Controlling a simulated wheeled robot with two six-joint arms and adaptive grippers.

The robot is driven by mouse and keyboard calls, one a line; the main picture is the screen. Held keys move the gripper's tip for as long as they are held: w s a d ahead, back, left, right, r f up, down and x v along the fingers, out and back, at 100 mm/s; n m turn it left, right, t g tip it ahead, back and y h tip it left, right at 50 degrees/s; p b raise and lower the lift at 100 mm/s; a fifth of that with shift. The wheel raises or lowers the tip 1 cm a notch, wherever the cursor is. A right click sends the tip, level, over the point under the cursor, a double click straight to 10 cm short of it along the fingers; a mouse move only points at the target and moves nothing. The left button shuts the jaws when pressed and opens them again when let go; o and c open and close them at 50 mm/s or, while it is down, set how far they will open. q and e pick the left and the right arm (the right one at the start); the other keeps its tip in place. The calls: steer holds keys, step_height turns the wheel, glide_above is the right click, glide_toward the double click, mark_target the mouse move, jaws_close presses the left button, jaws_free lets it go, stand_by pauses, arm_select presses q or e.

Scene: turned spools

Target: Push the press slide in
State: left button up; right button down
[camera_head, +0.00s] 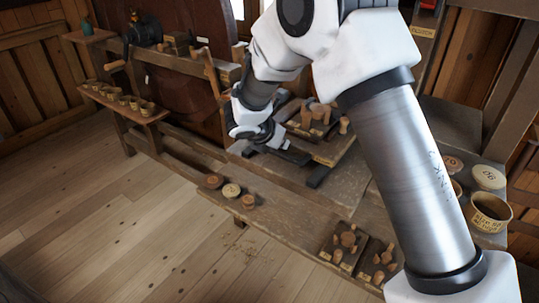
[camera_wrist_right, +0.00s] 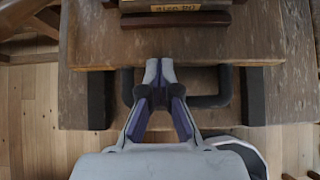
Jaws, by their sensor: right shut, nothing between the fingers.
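The press slide (camera_wrist_right: 275,30) looks like a worn wooden board in the right wrist view, with a dark U-shaped handle (camera_wrist_right: 210,101) at its near edge. Dark bars (camera_wrist_right: 100,100) stand to either side of the handle. My right gripper (camera_wrist_right: 159,66) is shut and empty, its fingertips over the handle area and pointing at the board. Whether it touches cannot be told. In the head view my right gripper (camera_head: 296,155) is at the near side of the press, left of a dark bar (camera_head: 319,176). My arm hides part of the press. My left gripper is not in view.
A tray of wooden pieces (camera_head: 335,150) sits on the press, its labelled edge (camera_wrist_right: 175,8) at the top of the wrist view. Discs (camera_head: 231,190) lie along the bench front. Trays of turned parts (camera_head: 344,240) and cups (camera_head: 490,212) are at right.

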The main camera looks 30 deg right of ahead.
mark_target(298, 128)
steer(key=w+d, duration=0.1)
steer(key=d, duration=0.1)
steer(key=w+d, duration=0.1)
steer(key=d, duration=0.2)
steer(key=w+d+p, duration=0.1)
steer(key=d, duration=0.1)
steer(key=shift+d+f, duration=0.15)
steer(key=shift+d, duration=0.3)
